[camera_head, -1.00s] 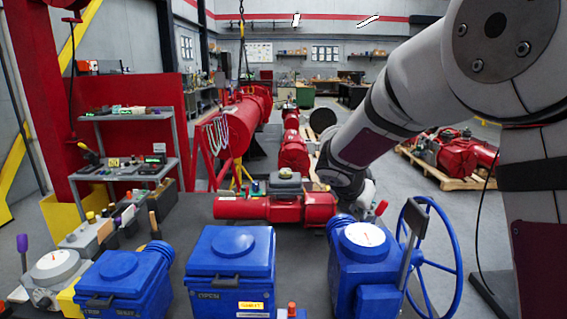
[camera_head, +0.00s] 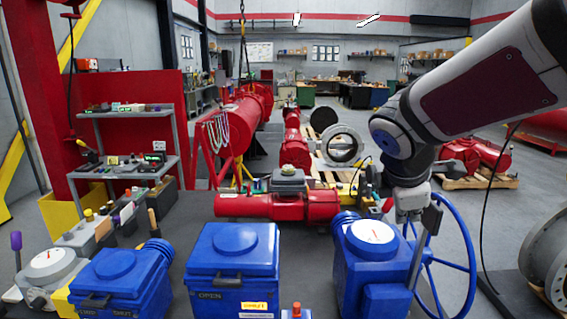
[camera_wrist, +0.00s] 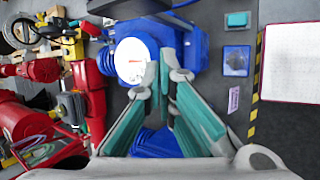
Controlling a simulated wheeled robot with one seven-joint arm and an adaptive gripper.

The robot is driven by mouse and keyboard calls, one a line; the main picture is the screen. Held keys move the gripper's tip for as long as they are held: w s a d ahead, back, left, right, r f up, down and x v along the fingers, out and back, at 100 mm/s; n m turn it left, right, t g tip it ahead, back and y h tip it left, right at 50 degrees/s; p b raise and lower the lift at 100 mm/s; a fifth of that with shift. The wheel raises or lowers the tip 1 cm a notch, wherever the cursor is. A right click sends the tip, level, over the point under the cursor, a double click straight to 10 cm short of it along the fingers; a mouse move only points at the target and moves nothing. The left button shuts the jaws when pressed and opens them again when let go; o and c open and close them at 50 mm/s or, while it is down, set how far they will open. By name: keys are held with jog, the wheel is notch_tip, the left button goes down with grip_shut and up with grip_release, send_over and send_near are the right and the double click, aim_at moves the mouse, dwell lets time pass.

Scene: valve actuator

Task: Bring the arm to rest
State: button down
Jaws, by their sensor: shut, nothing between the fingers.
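My arm reaches in from the upper right in the head view, with its wrist bent downward. In the wrist view, the teal-padded fingers of my gripper (camera_wrist: 166,76) are shut with nothing held. They appear in front of the blue actuator (camera_wrist: 192,52) and beside its white dial (camera_wrist: 132,60). In the head view the fingertips are hard to make out, and whether they touch anything cannot be told.
More blue actuators (camera_head: 232,270) stand along the bench front. A red cylinder actuator (camera_head: 275,206) lies behind them. A grey shelf (camera_head: 125,168) stands at left. Grey flanged parts (camera_head: 340,146) stand behind and at right. Open floor lies at back right.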

jog(key=s+a+f+m+y+b, duration=0.2)
jog(key=s+m, duration=0.6)
jog(key=s+a+f+m+y+b, duration=0.2)
jog(key=s+m, duration=0.6)
jog(key=shift+s+a, duration=0.25)
jog(key=shift+s, duration=0.1)
